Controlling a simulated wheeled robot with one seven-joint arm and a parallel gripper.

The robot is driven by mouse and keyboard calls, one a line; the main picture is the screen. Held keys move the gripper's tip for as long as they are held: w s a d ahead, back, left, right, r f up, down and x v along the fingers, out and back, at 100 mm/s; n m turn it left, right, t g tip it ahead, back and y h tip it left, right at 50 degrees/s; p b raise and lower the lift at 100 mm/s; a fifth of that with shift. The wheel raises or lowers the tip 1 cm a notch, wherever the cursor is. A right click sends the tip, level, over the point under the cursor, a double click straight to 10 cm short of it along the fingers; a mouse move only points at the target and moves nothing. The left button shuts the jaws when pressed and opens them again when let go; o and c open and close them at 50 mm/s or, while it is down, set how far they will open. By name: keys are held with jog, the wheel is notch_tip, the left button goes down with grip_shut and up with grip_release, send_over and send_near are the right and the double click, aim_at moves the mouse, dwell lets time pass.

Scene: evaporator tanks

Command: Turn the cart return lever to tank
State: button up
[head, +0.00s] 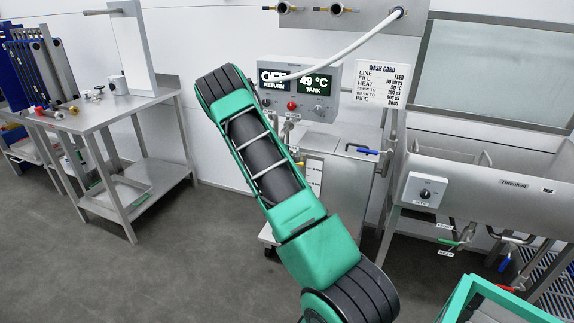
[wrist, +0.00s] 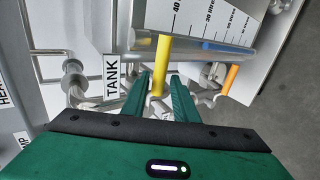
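In the wrist view a yellow lever (wrist: 162,62) sits on steel pipework, with a white TANK label (wrist: 111,76) to its left. My gripper (wrist: 159,76) has its two green fingers apart, one on each side of the lever's lower part. I cannot tell whether either finger touches it. In the head view the cart's control box (head: 300,88) reads OFF RETURN and 49 °C TANK. A small piece of yellow (head: 300,163) shows beside my arm, which hides my gripper and most of the cart's front.
An orange handle (wrist: 230,78) and a blue bar (wrist: 215,46) lie right of the yellow lever. In the head view, a blue-handled valve (head: 367,151) and a steel sink (head: 480,185) stand to the right. A steel table (head: 120,112) stands left; the floor between is clear.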

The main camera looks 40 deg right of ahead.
jog(key=shift+s+d+r, duration=0.1)
jog(key=shift+d+r, duration=0.15)
jog(key=v, duration=1)
jog(key=shift+a, duration=0.55)
jog(key=shift+f, duration=0.1)
jog(key=s+a+r+m+g+y, duration=0.1)
jog(key=s+a+r+m+y, duration=0.2)
jog(key=s+a, duration=0.6)
jog(key=s+a+r+m+g+y, duration=0.2)
jog(key=s+a+r+m+y, duration=0.2)
jog(key=s, duration=1.4)
jog(key=s+a+r+m+g+y, duration=0.1)
jog(key=s+a+r+m+y, duration=0.2)
jog(key=s+a+r, duration=0.5)
jog(key=s+a+m, duration=0.1)
jog(key=s+a, duration=0.5)
jog(key=a, duration=0.1)
jog(key=shift+a+r+g, duration=0.15)
jog(key=shift+r+g, duration=0.15)
jog(key=shift+r, duration=0.05)
